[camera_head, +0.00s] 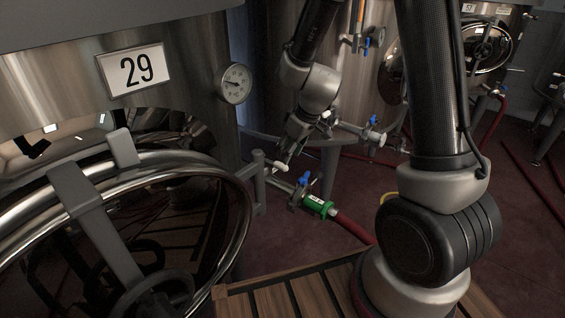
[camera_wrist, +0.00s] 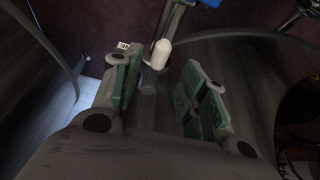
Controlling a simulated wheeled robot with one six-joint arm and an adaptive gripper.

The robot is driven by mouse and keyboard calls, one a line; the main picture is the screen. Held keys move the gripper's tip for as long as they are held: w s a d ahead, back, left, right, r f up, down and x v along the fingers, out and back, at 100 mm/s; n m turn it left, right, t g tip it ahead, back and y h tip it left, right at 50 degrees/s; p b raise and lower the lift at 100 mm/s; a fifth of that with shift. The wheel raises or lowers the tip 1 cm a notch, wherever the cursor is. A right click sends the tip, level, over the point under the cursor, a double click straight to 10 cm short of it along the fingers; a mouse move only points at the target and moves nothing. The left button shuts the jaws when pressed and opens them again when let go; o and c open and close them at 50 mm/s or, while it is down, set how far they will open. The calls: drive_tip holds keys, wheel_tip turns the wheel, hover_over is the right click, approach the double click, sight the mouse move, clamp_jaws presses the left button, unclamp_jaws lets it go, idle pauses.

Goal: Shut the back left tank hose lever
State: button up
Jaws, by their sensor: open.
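A white-tipped metal handle (camera_head: 280,167) sits by the outlet pipe of the tank marked 29 (camera_head: 75,75); I take it to be a lever. The pipe also carries a blue-handled valve (camera_head: 303,180) and a green fitting (camera_head: 318,207) with a red hose (camera_head: 353,227). My gripper (camera_head: 286,155) is at the white tip, pointing down. In the wrist view my gripper (camera_wrist: 161,72) is open, and the white tip (camera_wrist: 161,53) shows between its green-padded fingers, with no clear contact. A blue part (camera_wrist: 210,3) is at the top edge.
The tank's round hatch (camera_head: 130,240) fills the left, and a dial gauge (camera_head: 235,83) sits on its side. A grey bracket (camera_head: 258,180) stands close to the pipe. Another valve with a blue handle (camera_head: 373,120) is behind. A wooden slatted platform (camera_head: 290,290) lies in front.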

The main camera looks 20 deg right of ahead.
sight(282, 164)
drive_tip(key=x, duration=0.6)
drive_tip(key=shift+f, duration=0.2)
clamp_jaws()
